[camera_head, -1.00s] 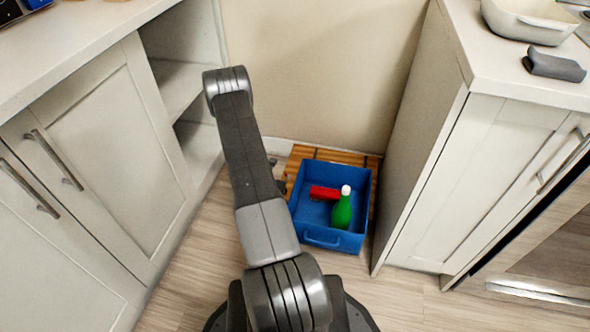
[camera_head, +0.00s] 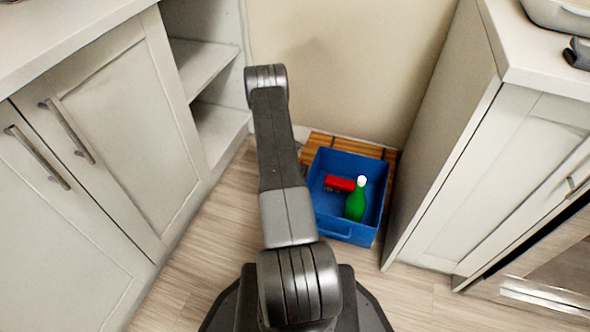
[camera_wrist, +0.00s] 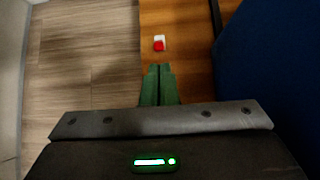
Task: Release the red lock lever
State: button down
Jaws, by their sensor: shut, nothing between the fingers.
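In the wrist view a small red piece with a white part, which looks like the red lock lever (camera_wrist: 158,44), sits on a wooden board (camera_wrist: 178,20). My gripper (camera_wrist: 159,68) has green fingers that are shut with nothing between them. The fingertips point at the red piece and stand a little short of it in the picture; I cannot tell the height gap. In the head view my arm hides the gripper and the lever. The wooden board also shows there (camera_head: 322,145), under and behind a blue bin (camera_head: 345,232).
The blue bin, holding a red object (camera_head: 340,184) and a green bottle (camera_head: 355,203), stands close to the right of my arm; its wall (camera_wrist: 245,70) fills the wrist view's right side. Cabinets stand left (camera_head: 100,130) and right (camera_head: 450,190). A wall closes the back. Floor shows at left.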

jog(key=shift+x, duration=1.05)
